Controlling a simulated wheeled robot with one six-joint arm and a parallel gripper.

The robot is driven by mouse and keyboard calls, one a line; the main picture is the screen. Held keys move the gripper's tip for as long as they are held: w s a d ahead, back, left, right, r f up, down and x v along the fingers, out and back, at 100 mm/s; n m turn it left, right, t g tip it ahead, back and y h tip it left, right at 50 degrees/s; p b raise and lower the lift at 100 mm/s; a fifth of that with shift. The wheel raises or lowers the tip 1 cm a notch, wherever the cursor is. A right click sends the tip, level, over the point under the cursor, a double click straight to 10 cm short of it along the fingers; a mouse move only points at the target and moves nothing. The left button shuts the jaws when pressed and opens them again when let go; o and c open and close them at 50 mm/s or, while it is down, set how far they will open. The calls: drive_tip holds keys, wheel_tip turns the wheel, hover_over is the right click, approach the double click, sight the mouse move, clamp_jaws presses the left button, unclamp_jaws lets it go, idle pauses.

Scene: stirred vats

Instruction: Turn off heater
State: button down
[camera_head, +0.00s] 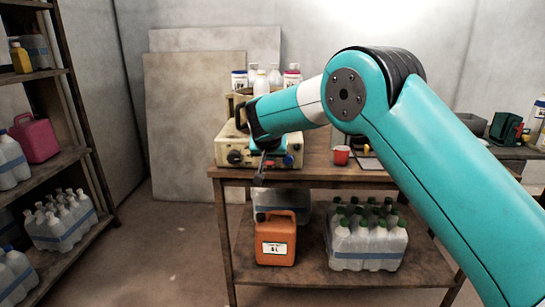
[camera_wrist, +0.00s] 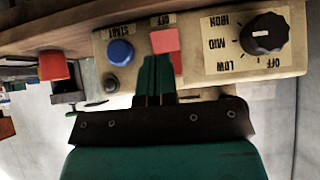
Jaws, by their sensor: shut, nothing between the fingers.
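My arm hides part of the heater in the head view.
A red cup (camera_head: 341,155) stands on the table (camera_head: 330,176) right of the heater. An orange jug (camera_head: 275,240) and green-capped bottles (camera_head: 368,243) fill the lower shelf. A shelf rack (camera_head: 80,110) stands at left; the floor between is clear.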

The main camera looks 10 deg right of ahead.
drive_tip(key=v, duration=1.1)
drive_tip(key=shift+a, duration=0.45)
drive_tip(key=shift+f, duration=0.1)
